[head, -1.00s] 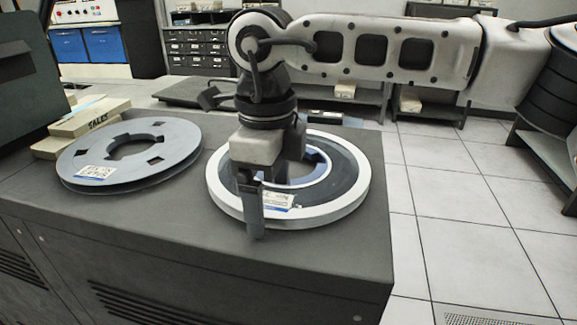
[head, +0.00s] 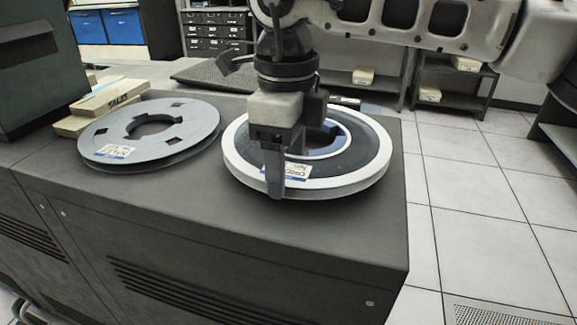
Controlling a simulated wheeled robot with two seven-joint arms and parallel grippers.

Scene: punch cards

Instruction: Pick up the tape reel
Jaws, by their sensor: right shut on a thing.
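A tape reel (head: 355,185) with a white rim, a dark tape band and a blue inner ring lies flat at the right end of the dark cabinet top. A paper label shows on its near side. My right gripper (head: 276,178) comes down over the reel's near left part and is shut on it, with one finger visible in front of the rim. The other finger is mostly hidden. I cannot tell whether the reel is clear of the top. My left gripper is not in view.
A grey open-flange reel (head: 190,127) lies to the left on the cabinet (head: 225,205). Open floor (head: 480,215) is to the right; low shelves (head: 440,95) stand farther back.

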